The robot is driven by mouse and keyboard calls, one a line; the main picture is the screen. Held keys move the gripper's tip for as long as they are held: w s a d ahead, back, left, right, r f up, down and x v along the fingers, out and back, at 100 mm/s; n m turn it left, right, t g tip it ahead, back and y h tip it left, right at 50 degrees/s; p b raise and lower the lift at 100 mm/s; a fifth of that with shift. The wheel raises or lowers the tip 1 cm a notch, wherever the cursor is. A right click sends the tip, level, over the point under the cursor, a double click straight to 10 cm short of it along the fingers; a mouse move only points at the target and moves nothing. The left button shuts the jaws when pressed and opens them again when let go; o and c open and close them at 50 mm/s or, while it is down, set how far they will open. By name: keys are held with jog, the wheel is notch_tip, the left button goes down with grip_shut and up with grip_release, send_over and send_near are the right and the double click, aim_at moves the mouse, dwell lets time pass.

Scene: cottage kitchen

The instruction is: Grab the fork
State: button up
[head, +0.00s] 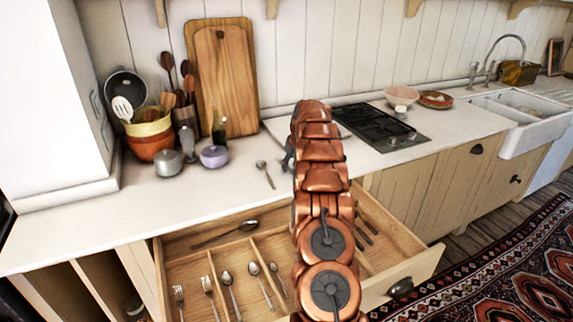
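My copper arm reaches up over the drawer from the bottom centre. A small dark part of my gripper (288,157) shows at the left edge of the arm, over the counter and well behind the forks.
Several spoons (258,280) lie right of the forks; a larger spoon (226,235) lies behind them. Pots (168,164), a utensil bowl (150,140) and boards (222,80) stand behind. A hob (381,126) is right.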

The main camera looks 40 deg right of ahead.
jog(key=shift+c, duration=0.4)
grip_shut()
jog(key=shift+r, duration=0.1)
